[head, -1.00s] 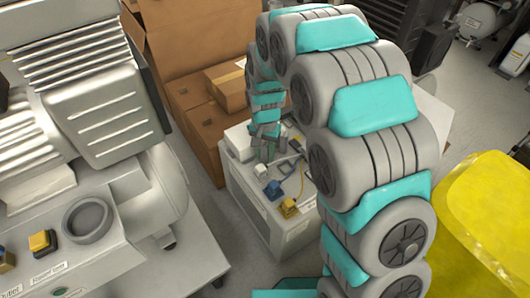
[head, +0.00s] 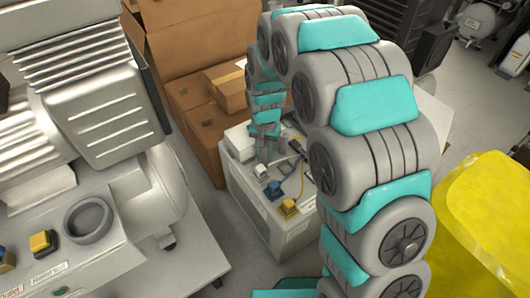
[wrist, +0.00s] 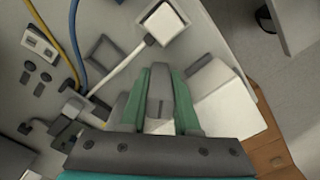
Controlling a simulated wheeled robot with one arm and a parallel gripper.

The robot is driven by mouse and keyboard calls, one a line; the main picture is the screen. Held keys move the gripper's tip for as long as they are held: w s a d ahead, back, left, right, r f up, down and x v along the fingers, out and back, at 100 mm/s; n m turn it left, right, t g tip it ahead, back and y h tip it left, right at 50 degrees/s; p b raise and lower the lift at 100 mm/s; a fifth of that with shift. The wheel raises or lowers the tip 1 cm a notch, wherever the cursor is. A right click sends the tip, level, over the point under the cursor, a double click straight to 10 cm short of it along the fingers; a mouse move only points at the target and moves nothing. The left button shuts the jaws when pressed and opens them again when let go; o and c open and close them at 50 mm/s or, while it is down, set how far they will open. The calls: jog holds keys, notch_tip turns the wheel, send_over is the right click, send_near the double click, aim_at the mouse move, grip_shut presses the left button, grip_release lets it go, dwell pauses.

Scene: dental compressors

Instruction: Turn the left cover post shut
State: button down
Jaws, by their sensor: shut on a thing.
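My gripper (wrist: 162,95) is shut on a grey upright piece, which I take to be the left cover post (wrist: 160,88), between its green finger pads in the wrist view. A pale part shows below it between the fingers. In the head view my gripper (head: 266,152) is low over the top of a white cabinet (head: 285,235). The post is hidden there by my gripper and too small to make out. I cannot tell how far the post is turned.
A white block (wrist: 225,105) stands close right of my gripper. A white plug (wrist: 163,22) and blue and yellow cables (wrist: 97,40) lie near. A yellow plug (head: 288,207) sits at the cabinet's front. Cardboard boxes (head: 195,110) stand behind; a yellow bin (head: 490,225) is at right.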

jog(key=n, duration=0.5)
jog(key=shift+p, duration=0.35)
jog(key=shift+n+p, duration=0.35)
jog(key=shift+n, duration=1.95)
jog(key=c, duration=0.9)
grip_release()
notch_tip(320, 180, up, 8)
jog(key=shift+f, duration=0.1)
